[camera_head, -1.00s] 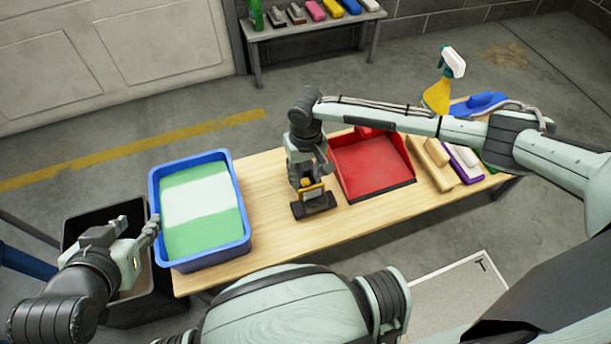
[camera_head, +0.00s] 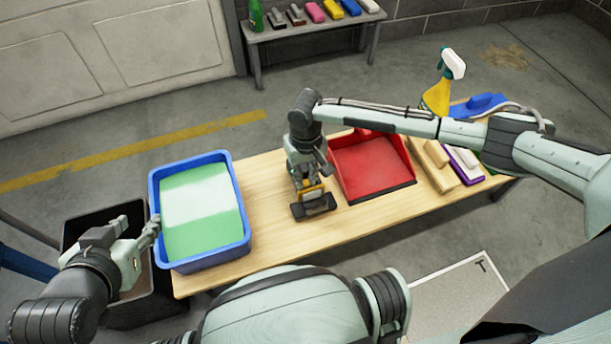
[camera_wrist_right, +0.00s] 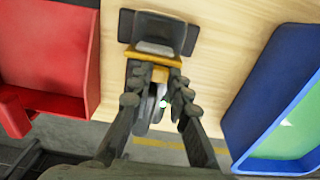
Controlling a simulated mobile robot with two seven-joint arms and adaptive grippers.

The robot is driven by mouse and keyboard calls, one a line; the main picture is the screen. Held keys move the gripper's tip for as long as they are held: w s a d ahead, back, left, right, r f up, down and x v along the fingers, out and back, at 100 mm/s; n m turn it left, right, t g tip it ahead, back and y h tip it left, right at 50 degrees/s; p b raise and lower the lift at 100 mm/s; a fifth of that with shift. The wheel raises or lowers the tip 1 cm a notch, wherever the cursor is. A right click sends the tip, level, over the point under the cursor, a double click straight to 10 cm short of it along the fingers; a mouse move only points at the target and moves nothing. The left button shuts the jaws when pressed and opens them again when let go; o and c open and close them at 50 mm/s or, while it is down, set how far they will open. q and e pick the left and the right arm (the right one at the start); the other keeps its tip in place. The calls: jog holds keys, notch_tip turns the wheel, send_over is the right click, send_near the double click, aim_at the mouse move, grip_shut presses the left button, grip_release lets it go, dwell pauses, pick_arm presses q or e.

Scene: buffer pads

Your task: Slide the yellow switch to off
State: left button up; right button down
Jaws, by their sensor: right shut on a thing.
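A dark block-like tool (camera_head: 315,207) with a yellow part (camera_head: 313,190) stands on the wooden table, left of the red dustpan. In the right wrist view the tool (camera_wrist_right: 158,33) shows its dark body with a grey middle, and the yellow strip (camera_wrist_right: 160,58) crosses it nearest my fingers. My right gripper (camera_head: 308,178) points down over the tool and is shut on it at the yellow part; its fingertips (camera_wrist_right: 155,75) show at the strip. The exact switch position is too small to tell. My left gripper (camera_head: 150,230) is beside the blue tub's left wall, empty as far as visible.
A blue tub (camera_head: 246,215) with green and white contents stands at the table's left. A red dustpan (camera_head: 370,165) lies close right of the tool. Brushes (camera_head: 437,167) and a yellow spray bottle (camera_head: 437,97) are further right. Bare wood (camera_head: 270,250) lies in front.

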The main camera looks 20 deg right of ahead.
jog(key=d+p, duration=0.2)
jog(key=p, duration=0.2)
jog(key=shift+d+r, duration=0.1)
jog(key=shift+d, duration=0.2)
pick_arm(q)
jog(key=s+a+f+n+g+y, duration=0.1)
jog(key=s+a+f+g+y, duration=0.1)
jog(key=s+a+f+g, duration=0.4)
notch_tip(320, 180, down, 3)
jog(key=shift+s+a+f, duration=0.15)
jog(key=shift+s+a, duration=0.8)
jog(key=shift+s, duration=0.2)
pick_arm(e)
jog(key=c, duration=1.4)
grip_release()
notch_tip(320, 180, up, 12)
